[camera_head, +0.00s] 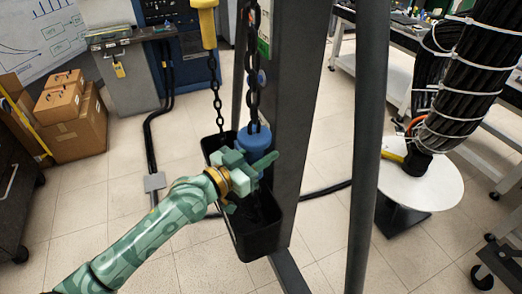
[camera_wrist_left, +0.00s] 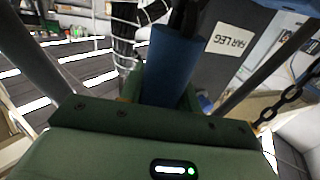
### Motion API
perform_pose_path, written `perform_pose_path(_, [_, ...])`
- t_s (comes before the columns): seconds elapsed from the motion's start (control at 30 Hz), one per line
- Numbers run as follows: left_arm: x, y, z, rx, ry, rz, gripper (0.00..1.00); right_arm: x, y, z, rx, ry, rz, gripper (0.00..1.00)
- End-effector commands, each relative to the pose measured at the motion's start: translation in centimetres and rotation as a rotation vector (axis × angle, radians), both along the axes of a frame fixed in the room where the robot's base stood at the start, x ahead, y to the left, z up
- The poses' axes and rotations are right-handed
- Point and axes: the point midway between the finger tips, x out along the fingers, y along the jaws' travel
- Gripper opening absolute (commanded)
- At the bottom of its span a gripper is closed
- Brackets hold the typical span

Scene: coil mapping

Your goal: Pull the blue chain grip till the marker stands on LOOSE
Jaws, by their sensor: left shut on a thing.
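The blue chain grip (camera_head: 254,138) hangs upright on a dark chain (camera_head: 254,70) in front of a grey column. My left gripper (camera_head: 254,164) is shut around its lower part. The blue grip also fills the middle of the left wrist view (camera_wrist_left: 172,65), between the fingers of my left gripper (camera_wrist_left: 165,95). A yellow grip (camera_head: 206,28) hangs on a second chain at the upper left. I cannot make out the marker or the word LOOSE. My right gripper does not show.
A black bin (camera_head: 262,232) stands below the grips. A dark post (camera_head: 369,140) rises right of it. A thick black cable bundle (camera_head: 455,85) comes down onto a round white table (camera_head: 422,188). Cardboard boxes (camera_head: 75,125) stand at the left.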

Motion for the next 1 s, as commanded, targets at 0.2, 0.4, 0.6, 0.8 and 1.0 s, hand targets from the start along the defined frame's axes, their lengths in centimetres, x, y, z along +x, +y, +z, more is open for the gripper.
perform_pose_path(0.2, [-0.1,0.0,-0.3,0.006,0.005,-0.001,0.0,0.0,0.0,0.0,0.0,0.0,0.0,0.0])
perform_pose_path(0.4, [0.0,0.0,-0.2,0.005,0.004,-0.001,0.55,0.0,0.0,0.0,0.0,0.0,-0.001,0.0])
perform_pose_path(0.6, [0.0,0.0,-0.1,0.002,0.002,-0.001,0.55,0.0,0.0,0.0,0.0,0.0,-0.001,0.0])
perform_pose_path(0.8, [-0.1,0.1,-0.1,0.002,0.001,0.0,0.55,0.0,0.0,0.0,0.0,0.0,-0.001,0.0])
perform_pose_path(1.0, [-1.9,2.3,-0.1,0.006,0.0,0.0,0.55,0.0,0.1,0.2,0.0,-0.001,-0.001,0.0])
